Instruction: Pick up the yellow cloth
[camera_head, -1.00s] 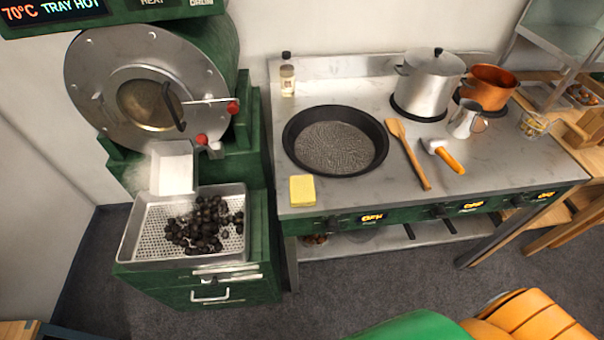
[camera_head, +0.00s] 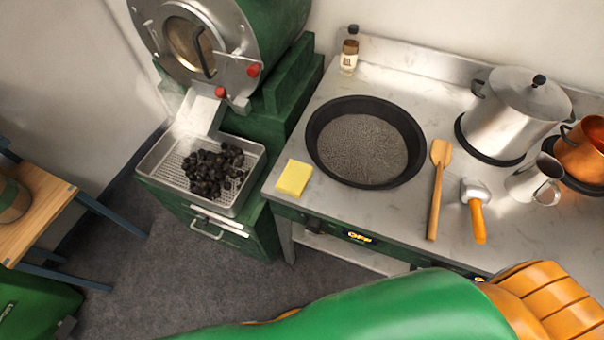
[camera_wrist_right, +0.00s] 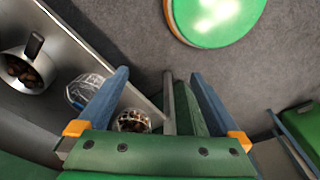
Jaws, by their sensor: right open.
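The yellow cloth (camera_head: 294,178) is a small folded square. It lies flat on the steel counter near its front left corner, left of the black pan, in the head view. No gripper touches it there. My right gripper (camera_wrist_right: 160,80) shows in its wrist view with two blue fingers spread wide and nothing between them. The cloth is not in that wrist view. In the head view my green and orange arm crosses the bottom, and its gripper is out of the picture. My left gripper is not in view.
A black pan (camera_head: 365,142), wooden spatula (camera_head: 437,190), orange-handled tool (camera_head: 477,210) and steel pot (camera_head: 515,110) stand on the counter. A perforated tray (camera_head: 160,160) of dark chestnuts (camera_head: 212,170) sits left of it. A wooden table (camera_head: 35,215) is far left.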

